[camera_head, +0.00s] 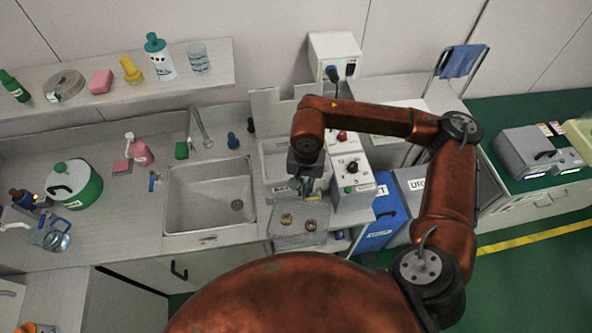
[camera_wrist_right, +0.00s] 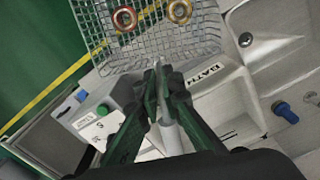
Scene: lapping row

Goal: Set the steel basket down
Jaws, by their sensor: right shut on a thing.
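The steel basket (camera_head: 287,240) is a wire-mesh basket with two ring-shaped parts in it, one brass-coloured (camera_head: 285,220) and one coppery (camera_head: 310,224). My right gripper (camera_head: 304,187) is shut on its grey handle, above and behind the basket in the head view. In the right wrist view the fingers (camera_wrist_right: 161,75) close on the handle at the near side of the basket (camera_wrist_right: 172,42). The basket looks level, in front of the bath (camera_wrist_right: 214,82) marked BATH. Whether anything touches its underside is hidden. My left gripper is out of view.
A control box (camera_head: 352,178) with a dial stands right of the bath. A sink (camera_head: 205,200) lies to the left. A blue bin (camera_head: 384,222) and a grey bin stand on the right. A shelf (camera_head: 120,98) with bottles runs along the wall.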

